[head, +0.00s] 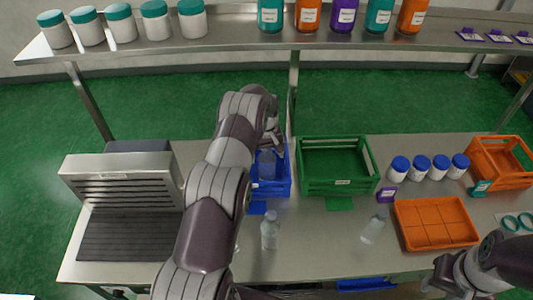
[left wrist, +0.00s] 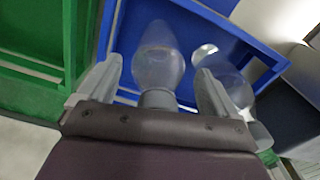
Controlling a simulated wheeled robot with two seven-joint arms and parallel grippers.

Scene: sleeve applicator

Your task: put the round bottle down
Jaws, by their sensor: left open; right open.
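A clear round bottle (left wrist: 158,62) is inside the blue crate (left wrist: 240,40), between the two fingers of my left gripper (left wrist: 158,72). The fingers are spread, with a gap visible on each side of the bottle. In the head view my left gripper (head: 274,138) is over the back of the blue crate (head: 270,189), partly hidden by my arm. A second clear bottle (left wrist: 228,78) is beside the right finger in the left wrist view. My right gripper (head: 447,276) is open and empty at the lower right, near the table's front edge.
A green crate (head: 340,187) stands right of the blue one. Clear bottles (head: 270,231) (head: 375,227) stand on the table in front. An orange divided tray (head: 436,240), blue-capped jars (head: 420,167) and an orange crate (head: 499,178) are to the right. A metal machine (head: 125,180) is left.

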